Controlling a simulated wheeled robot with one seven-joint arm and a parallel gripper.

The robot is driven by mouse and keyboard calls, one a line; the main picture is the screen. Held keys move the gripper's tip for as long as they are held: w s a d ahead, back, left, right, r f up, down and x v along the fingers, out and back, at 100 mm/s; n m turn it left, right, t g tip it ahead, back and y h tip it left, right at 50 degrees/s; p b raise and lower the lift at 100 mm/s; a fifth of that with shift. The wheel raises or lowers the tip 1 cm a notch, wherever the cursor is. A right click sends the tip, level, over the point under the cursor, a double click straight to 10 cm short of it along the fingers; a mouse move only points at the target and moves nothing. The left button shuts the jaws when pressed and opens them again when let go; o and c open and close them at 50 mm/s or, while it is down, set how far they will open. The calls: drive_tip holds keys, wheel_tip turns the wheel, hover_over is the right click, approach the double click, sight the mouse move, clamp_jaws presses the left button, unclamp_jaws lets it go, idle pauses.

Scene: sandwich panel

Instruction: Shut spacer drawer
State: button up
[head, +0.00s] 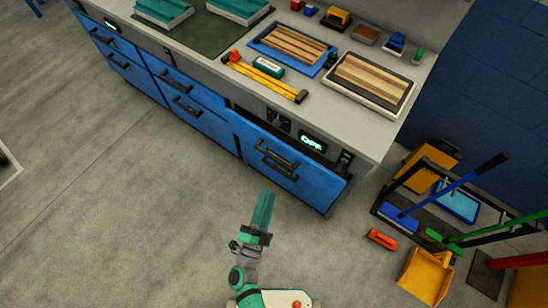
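The blue cabinet under the counter has several drawers with black handles. The drawer front at its right end (312,183) appears to stand out from the cabinet, with a dark gap along its top edge. Which drawer is the spacer drawer, I cannot read. Two black handles (270,158) show close together on this right section. My gripper (266,192) is below this drawer in the picture, apart from it, its teal fingers pointing toward it. The fingers lie close side by side; whether they are open or shut is unclear. Nothing is visible in them.
The grey counter holds a blue tray of wooden strips (256,43), a white tray (391,107), a yellow tool (268,79) and a green mat (205,38). A dark rack with brooms and a yellow dustpan (425,277) stands right. The floor left of my arm is clear.

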sight(274, 157)
drive_tip(key=w+a+f+m+g+h, duration=0.45)
drive_tip(key=w+f+m, duration=0.45)
drive_tip(key=w, duration=0.3)
drive_tip(key=x, duration=1)
drive_tip(key=shift+d, duration=0.6)
clamp_jaws()
